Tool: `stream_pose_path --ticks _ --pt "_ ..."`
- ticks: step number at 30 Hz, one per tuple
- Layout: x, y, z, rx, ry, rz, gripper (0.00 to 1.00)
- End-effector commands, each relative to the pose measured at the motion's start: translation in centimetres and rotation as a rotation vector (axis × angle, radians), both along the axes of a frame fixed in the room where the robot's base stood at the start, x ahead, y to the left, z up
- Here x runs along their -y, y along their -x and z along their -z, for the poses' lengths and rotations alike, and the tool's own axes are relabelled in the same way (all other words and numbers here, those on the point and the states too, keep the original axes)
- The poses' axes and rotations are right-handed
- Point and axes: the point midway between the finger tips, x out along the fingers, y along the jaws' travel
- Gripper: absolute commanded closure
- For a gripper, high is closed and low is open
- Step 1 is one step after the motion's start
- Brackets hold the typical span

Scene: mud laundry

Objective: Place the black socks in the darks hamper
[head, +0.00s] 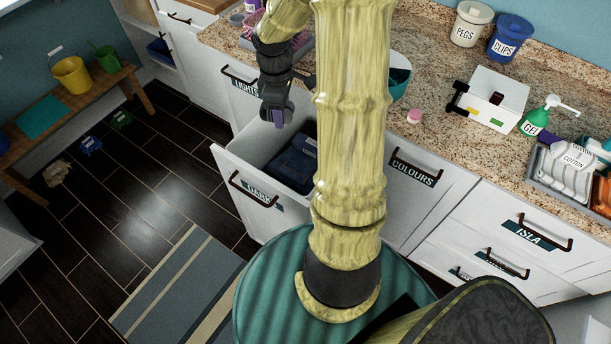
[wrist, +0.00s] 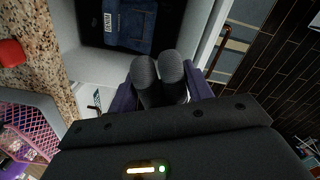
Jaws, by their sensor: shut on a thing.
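The black socks (wrist: 145,75) show in the wrist view as two dark grey rounded ends side by side. My gripper (wrist: 162,90) is shut on them, with a purple finger on each side. In the head view my gripper (head: 279,117) hangs above the back left part of the open darks hamper (head: 240,180), and I cannot make out the socks there. The hamper is a white pull-out drawer with a "DARKS" label, partly hidden by my arm. Folded dark blue clothing (head: 295,163) lies inside it, also seen in the wrist view (wrist: 140,22).
The lights drawer (head: 238,82) is at the left and the colours drawer (head: 412,175) at the right; both are shut. The granite counter (head: 430,80) above holds tubs, a green gel bottle (head: 537,120) and a teal bowl (head: 398,82). A striped rug (head: 180,290) lies on the floor.

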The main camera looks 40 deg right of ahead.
Motion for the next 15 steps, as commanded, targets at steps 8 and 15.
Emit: stream_pose_path --ticks 8,15 --pt "0.3 0.4 9.8 -0.013 0.001 -0.302 0.73" --pt "0.3 0.7 17.2 -0.018 -0.006 -0.568 0.73"
